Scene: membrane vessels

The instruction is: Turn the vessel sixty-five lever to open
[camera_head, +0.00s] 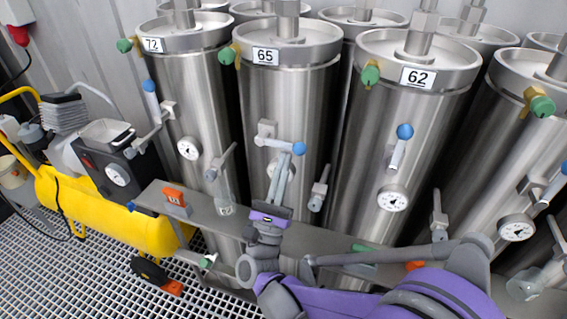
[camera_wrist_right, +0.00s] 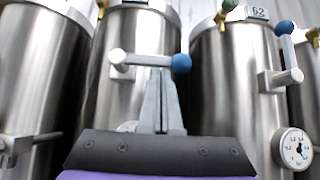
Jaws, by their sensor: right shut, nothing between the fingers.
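Vessel sixty-five (camera_head: 290,85) is a steel cylinder labelled 65, between vessels 72 and 62. Its lever (camera_head: 279,143) lies nearly level across the front and ends in a blue knob (camera_head: 299,149) on the right. In the right wrist view the lever (camera_wrist_right: 148,60) is level, with its knob (camera_wrist_right: 181,63) at right. My right gripper (camera_head: 284,162) is shut and empty, its fingers pointing up just below the lever, close to the knob. The fingertips (camera_wrist_right: 160,75) seem to meet the lever's underside; I cannot tell whether they touch. My left gripper is out of view.
Vessel 72 (camera_head: 195,75) has its blue-knobbed lever tilted up at left. Vessel 62 (camera_head: 400,110) has an upright blue-knobbed lever (camera_head: 399,150) and a gauge (camera_head: 392,198). A steel rail (camera_head: 335,240) runs in front. A yellow compressor (camera_head: 110,215) stands at left.

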